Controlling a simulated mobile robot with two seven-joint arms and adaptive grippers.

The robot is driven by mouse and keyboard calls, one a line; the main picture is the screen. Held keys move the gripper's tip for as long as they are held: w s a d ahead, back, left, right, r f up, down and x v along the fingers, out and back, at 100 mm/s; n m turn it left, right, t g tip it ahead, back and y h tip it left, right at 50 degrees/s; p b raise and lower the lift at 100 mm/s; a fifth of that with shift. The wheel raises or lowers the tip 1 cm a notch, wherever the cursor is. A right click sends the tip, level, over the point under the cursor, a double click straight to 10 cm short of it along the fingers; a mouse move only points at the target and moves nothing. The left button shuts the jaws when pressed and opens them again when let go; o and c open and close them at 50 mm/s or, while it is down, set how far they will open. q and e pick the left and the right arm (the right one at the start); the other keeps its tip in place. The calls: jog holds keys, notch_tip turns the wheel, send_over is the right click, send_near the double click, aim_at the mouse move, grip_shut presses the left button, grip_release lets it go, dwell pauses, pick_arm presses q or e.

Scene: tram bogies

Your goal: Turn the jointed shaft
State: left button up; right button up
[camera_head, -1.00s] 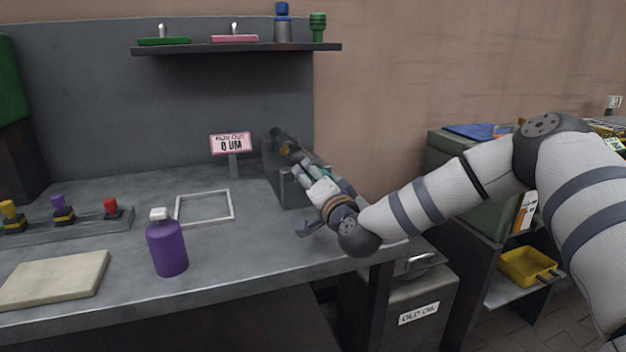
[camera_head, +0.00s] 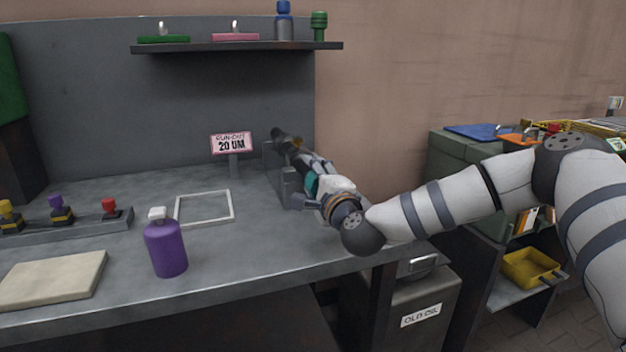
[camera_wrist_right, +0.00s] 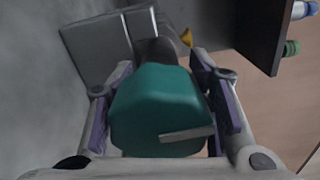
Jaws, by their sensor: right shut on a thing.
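The jointed shaft (camera_head: 287,140) lies in a grey metal stand (camera_head: 287,188) at the back right of the bench, its dark far end pointing away. Its teal near end (camera_wrist_right: 160,105) fills the space between my fingers in the wrist view. My right gripper (camera_head: 316,172) is shut on this teal end, with one finger on each side (camera_wrist_right: 163,85). A light pointer-like strip shows on the teal face. A run-out sign (camera_head: 231,143) beside the stand reads 20 UM. Much of the shaft is hidden behind my gripper. My left gripper is not in view.
A purple bottle (camera_head: 166,247), a white frame (camera_head: 204,208), a beige pad (camera_head: 52,279) and a rack of coloured knobs (camera_head: 60,220) occupy the bench's left. A shelf (camera_head: 240,47) hangs above. An old oil bin (camera_head: 421,300) stands below right.

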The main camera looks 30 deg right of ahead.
jog(key=shift+a+f+m, duration=0.1)
jog(key=shift+f+m, duration=0.05)
jog(key=shift+m, duration=0.25)
jog(key=o, duration=0.9)
jog(key=shift+c, duration=0.2)
jog(key=shift+s, duration=0.1)
jog(key=v, duration=1.2)
